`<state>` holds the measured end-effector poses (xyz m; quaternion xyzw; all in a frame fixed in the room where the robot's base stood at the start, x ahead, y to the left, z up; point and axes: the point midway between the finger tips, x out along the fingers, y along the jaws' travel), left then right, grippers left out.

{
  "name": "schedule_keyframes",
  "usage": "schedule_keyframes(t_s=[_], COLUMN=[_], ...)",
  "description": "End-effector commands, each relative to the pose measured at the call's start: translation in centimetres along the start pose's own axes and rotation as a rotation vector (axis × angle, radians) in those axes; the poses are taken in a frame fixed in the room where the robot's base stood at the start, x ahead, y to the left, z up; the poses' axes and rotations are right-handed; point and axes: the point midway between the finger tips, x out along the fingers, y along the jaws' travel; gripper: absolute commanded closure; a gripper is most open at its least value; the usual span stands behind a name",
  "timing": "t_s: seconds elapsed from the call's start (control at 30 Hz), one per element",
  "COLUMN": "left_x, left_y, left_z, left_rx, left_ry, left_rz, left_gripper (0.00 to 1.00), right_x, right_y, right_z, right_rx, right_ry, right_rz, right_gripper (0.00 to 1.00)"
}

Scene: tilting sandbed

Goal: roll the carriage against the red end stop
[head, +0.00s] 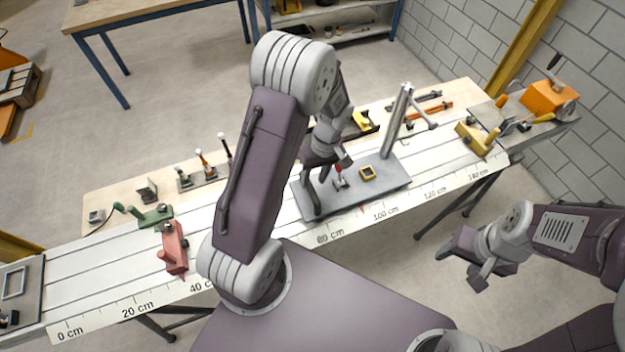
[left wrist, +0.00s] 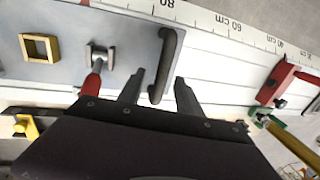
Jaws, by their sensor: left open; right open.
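The carriage (head: 388,178) is a flat grey plate on the white rails, around the 80 to 110 cm marks. It carries a dark bar handle (head: 310,195) at its left end, a red-handled lever (left wrist: 92,82) and a yellow square frame (head: 367,172). The red end stop (head: 173,248) stands on the rails to the left, near 35 cm, with a wide gap to the carriage. My left gripper (left wrist: 160,78) is open, with the handle (left wrist: 171,55) between its fingers in the left wrist view; contact is not visible. My right gripper (head: 468,262) is open and empty, off the bench's front edge.
A green clamp (head: 152,215) sits beside the red stop. Small upright tools (head: 203,165) stand behind the rails. A tall grey post (head: 396,120) rises at the carriage's right end. A yellow block (head: 473,138) and an orange box (head: 549,98) are further right. The rails between carriage and stop look clear.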

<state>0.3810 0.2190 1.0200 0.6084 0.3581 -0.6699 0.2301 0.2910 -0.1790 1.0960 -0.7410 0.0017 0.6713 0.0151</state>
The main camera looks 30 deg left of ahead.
Motion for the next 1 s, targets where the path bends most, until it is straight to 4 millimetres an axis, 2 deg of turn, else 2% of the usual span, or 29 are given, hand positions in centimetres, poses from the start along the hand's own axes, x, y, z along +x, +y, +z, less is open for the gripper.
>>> schedule_keyframes(t_s=[0.1, 0.2, 0.47, 0.6, 0.63, 1.0], left_x=[1.6, 2.4, 2.6, 2.6, 2.6, 2.6], left_y=[-0.1, 0.0, 0.0, 0.0, 0.0, 0.0], left_z=[0.0, 0.0, 0.0, 0.0, 0.0, 0.0], left_rx=[0.001, 0.0, 0.0, 0.0, 0.0, 0.0], left_ry=[-0.001, 0.0, 0.001, 0.001, 0.001, 0.001], left_rz=[-0.003, -0.001, 0.001, 0.001, 0.001, 0.0], left_gripper=[0.59, 0.59, 0.59, 0.97, 1.0, 1.0], right_x=[-0.4, -0.5, -0.5, -0.4, -0.4, -0.5], right_y=[0.0, 0.0, 0.0, 0.0, 0.0, 0.0], right_z=[0.0, 0.0, 0.0, 0.0, 0.0, 0.0], right_rx=[0.0, 0.0, 0.0, 0.0, 0.0, 0.0], right_ry=[0.0, 0.0, 0.0, 0.0, 0.0, 0.0], right_rz=[0.0, 0.0, 0.0, 0.0, 0.0, 0.0], right_gripper=[0.43, 0.43, 0.43, 0.43, 0.43, 0.43])
